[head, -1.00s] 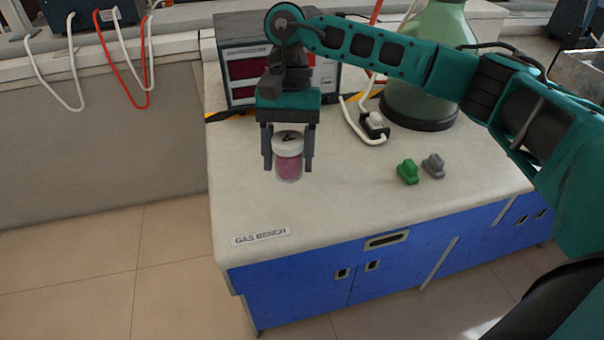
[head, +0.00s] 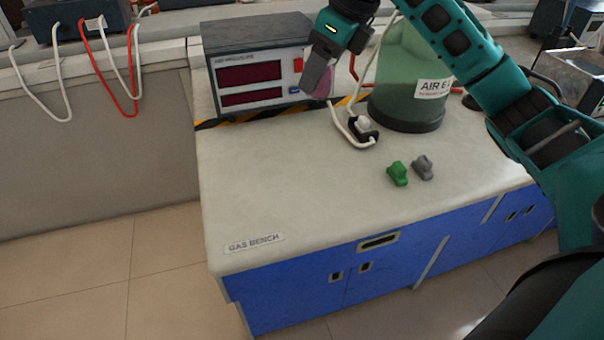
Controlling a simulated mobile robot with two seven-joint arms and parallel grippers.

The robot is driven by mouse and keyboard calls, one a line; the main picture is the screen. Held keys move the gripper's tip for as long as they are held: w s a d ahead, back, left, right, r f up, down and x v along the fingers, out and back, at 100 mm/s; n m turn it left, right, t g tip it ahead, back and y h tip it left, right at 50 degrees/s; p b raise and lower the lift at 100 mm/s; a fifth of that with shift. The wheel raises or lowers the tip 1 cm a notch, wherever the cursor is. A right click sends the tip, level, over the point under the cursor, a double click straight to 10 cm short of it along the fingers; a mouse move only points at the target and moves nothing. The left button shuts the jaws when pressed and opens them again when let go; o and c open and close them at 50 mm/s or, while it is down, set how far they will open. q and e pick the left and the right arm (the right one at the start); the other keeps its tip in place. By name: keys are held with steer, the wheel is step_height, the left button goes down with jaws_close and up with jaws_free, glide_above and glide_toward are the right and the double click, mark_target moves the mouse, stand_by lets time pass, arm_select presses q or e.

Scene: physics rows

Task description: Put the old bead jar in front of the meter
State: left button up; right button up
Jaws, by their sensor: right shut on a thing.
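The bead jar (head: 326,84) shows only as a pinkish sliver behind a dark finger of my right gripper (head: 320,79). My right gripper is shut on the jar and holds it up off the bench. Gripper and jar overlap the right edge of the meter (head: 235,93) in the picture; how far in front of it they are I cannot tell. The jar's lid is hidden. The meter is a grey box with two dark red displays at the back left of the bench. My left gripper is not in view.
The gas bench (head: 270,190) has a wide clear top in front of the meter. A green gas cylinder (head: 405,75) stands right of the meter. A black socket with a white plug (head: 363,130), a green piece (head: 398,173) and a grey piece (head: 423,167) lie on the bench.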

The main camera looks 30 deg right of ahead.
step_height(320, 180, down, 16)
steer(key=shift+b, duration=1.25)
step_height(320, 180, down, 4)
steer(key=shift+r, duration=0.25)
arm_select(q)
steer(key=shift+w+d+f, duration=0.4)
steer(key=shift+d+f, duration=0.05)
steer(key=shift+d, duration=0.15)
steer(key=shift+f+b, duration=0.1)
steer(key=shift+b, duration=0.25)
arm_select(e)
steer(key=shift+f, duration=0.15)
steer(key=o, duration=1.1)
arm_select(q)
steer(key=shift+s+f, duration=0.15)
